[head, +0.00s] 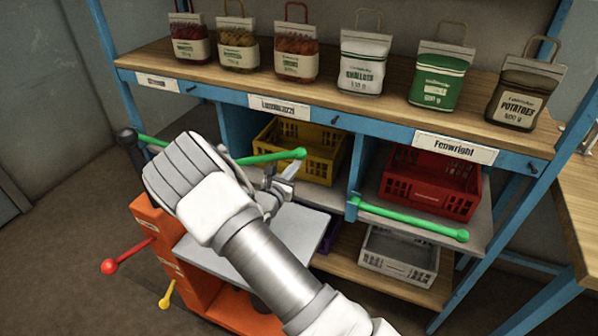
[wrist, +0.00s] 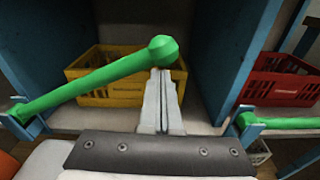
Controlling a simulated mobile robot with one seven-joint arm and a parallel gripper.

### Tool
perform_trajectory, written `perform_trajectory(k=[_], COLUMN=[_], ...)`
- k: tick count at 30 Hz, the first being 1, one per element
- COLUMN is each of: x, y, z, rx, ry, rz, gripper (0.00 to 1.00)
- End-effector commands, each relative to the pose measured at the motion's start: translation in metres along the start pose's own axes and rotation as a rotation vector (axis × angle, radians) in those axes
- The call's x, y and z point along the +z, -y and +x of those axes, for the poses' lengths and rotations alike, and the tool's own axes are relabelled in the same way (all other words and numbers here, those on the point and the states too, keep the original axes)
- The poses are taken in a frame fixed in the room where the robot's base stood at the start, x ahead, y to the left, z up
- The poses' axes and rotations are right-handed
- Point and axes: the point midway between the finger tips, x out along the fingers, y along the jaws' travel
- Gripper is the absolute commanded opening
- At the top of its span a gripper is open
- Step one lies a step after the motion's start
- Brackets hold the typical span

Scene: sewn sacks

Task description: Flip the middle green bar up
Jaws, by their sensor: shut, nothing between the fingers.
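The middle green bar (head: 270,157) crosses in front of the bay with the yellow crate. In the wrist view the bar (wrist: 95,82) is seated in a blue bracket at its left end and slants up to its knobbed right end. My gripper (head: 291,170) is shut and empty. In the wrist view its fingertips (wrist: 161,72) are just under the knob end; I cannot tell whether they touch it. My arm hides part of the bar's left side in the head view.
Another green bar (head: 410,220) lies across the bay with the red crate (head: 432,182). The yellow crate (head: 300,150) stands behind the middle bar. A grey crate (head: 400,255) is below. Several sacks line the wooden top shelf (head: 390,108).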

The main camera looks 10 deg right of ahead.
Motion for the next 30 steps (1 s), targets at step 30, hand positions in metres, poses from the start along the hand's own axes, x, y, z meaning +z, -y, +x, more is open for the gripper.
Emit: perform_trajectory(k=[30], x=[0.155], y=[-0.161], z=[-0.011], rx=[-0.053], ry=[0.003], rz=[-0.747], gripper=[0.0])
